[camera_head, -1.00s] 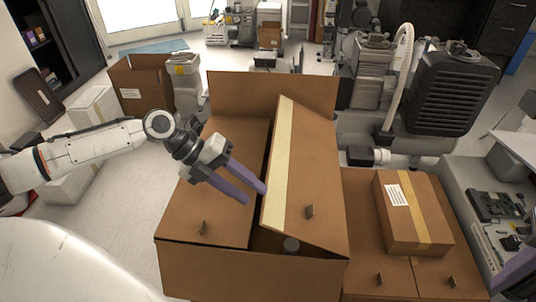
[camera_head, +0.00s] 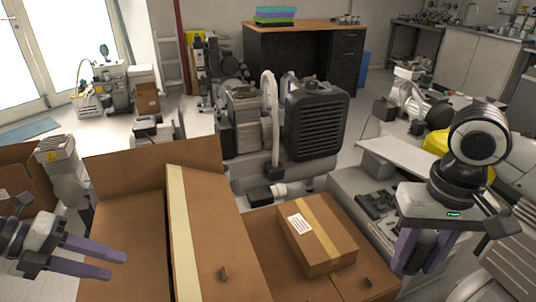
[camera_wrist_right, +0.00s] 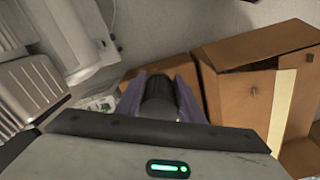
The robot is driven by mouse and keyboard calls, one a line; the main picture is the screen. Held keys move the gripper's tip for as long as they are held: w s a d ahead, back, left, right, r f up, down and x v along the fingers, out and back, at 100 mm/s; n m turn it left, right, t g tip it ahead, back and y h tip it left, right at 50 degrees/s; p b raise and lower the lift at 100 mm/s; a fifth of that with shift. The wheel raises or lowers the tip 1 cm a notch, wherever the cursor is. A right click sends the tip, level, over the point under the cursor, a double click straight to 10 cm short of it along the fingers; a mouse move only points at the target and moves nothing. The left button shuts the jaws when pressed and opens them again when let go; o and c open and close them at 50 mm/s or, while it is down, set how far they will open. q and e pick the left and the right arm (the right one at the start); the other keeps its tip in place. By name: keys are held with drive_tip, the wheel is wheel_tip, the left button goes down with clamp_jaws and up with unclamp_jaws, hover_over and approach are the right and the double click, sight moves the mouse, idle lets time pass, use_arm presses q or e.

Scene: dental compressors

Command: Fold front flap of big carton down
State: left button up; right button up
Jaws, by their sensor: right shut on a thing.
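The big carton (camera_head: 128,225) is at lower left in the head view, its front side cut off by the frame. Its back flap (camera_head: 150,155) stands up. A left flap lies nearly flat, and a right flap (camera_head: 215,235) with a pale tape strip slopes over the opening. I cannot make out the front flap. My left gripper (camera_head: 120,266) is open and empty over the carton's left side. My right gripper (camera_head: 420,268) is at the right, away from the big carton. In the right wrist view its purple fingers are shut on a dark cylinder (camera_wrist_right: 158,98).
A small taped box (camera_head: 318,235) lies on a closed carton (camera_head: 262,232) right of the big carton. A black-finned compressor (camera_head: 316,125) stands behind. A grey worktop with tools (camera_head: 378,207) is beside my right gripper.

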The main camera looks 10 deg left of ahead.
use_arm(q)
drive_tip(key=shift+s+a+r, duration=0.1)
drive_tip(key=shift+a+r, duration=0.05)
drive_tip(key=shift+a, duration=0.05)
